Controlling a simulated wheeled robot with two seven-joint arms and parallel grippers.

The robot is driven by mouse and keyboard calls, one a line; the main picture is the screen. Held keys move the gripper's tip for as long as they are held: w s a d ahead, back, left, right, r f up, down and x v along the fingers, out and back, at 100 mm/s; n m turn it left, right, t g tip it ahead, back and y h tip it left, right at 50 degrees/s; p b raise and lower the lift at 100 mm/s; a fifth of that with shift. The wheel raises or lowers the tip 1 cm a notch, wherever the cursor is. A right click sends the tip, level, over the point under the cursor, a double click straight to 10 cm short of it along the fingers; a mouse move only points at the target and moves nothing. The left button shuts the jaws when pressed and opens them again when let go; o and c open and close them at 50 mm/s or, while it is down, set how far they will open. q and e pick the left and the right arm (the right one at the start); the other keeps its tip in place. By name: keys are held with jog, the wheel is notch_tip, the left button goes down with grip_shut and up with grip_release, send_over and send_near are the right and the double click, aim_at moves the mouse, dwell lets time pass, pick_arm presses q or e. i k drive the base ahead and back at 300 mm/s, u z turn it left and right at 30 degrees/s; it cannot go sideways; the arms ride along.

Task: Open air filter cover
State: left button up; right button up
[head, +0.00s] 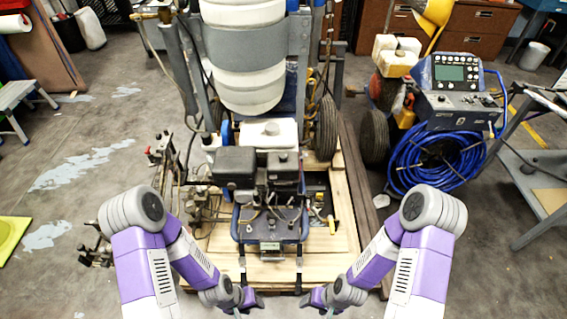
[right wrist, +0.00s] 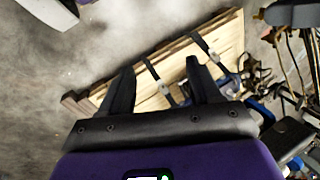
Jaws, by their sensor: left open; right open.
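The line striper's engine (head: 268,208) stands in the middle of the head view. Two black box-shaped housings sit on its top, one at the left (head: 234,166) and one at the right (head: 284,167). I cannot tell for sure which one bears the air filter cover; both look closed. My left gripper (head: 250,299) is open and empty at the bottom of the head view, in front of the engine and apart from it. My right gripper (head: 315,298) is open and empty just right of it. Its two dark fingers (right wrist: 160,68) show spread in the right wrist view, with nothing between them.
The striper stands on a wooden pallet (head: 335,242), whose planks also show in the right wrist view (right wrist: 160,60). A white tank (head: 245,60) rises behind the engine. A blue hose coil (head: 435,160) is at the right. Bare floor (head: 80,200) lies to the left.

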aim_at(278, 170)
jog(key=u, duration=0.45)
jog(key=k, duration=0.55)
jog(key=u, duration=0.7)
jog(key=i, duration=1.05)
jog(key=z, duration=1.1)
jog(key=i, duration=0.4)
jog(key=z, duration=0.4)
